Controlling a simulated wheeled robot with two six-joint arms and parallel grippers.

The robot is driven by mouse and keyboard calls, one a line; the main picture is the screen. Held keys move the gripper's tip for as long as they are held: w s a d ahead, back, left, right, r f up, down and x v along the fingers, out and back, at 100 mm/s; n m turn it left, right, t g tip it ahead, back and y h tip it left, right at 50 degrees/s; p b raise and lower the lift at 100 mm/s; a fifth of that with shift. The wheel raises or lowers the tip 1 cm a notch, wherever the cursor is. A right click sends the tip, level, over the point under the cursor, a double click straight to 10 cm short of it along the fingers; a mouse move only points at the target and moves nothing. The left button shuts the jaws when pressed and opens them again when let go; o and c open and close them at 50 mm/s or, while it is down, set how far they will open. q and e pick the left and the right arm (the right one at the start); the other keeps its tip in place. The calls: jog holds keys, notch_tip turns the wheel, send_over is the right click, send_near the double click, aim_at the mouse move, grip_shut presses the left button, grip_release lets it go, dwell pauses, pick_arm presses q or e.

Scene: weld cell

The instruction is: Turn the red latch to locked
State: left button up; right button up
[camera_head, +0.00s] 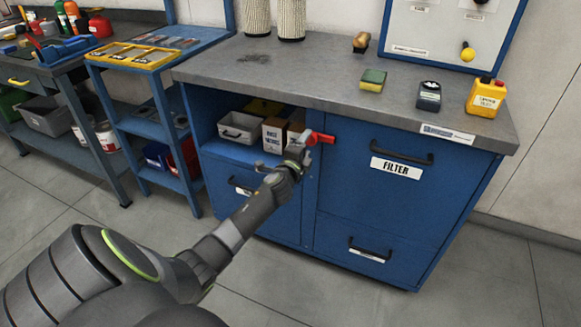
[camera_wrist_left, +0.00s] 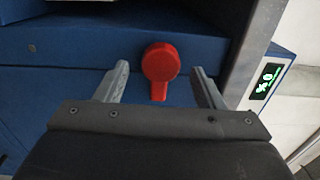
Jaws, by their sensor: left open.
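The red latch (camera_head: 320,137) is on the blue cabinet front, by the upper left corner of the FILTER drawer front. In the left wrist view the latch (camera_wrist_left: 161,63) has a round red head with a short lever pointing down in the picture. My left gripper (camera_head: 301,151) is right at the latch in the head view. In the left wrist view my left gripper (camera_wrist_left: 160,74) is open, with one finger on each side of the latch and a visible gap on both sides. Contact cannot be told. My right gripper is not in view.
The FILTER front has a black handle (camera_head: 402,153). An open shelf with a grey bin (camera_head: 240,127) lies left of the latch. A sponge (camera_head: 373,80) and a yellow container (camera_head: 486,97) stand on the worktop. A dark display (camera_wrist_left: 267,80) shows at right in the wrist view.

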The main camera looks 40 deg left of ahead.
pick_arm(q)
jog(key=v, duration=1.5)
jog(key=shift+s+p, duration=0.35)
jog(key=shift+p, duration=0.05)
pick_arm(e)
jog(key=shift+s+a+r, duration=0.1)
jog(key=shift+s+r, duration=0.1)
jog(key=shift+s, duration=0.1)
pick_arm(q)
jog(key=shift+d, duration=0.15)
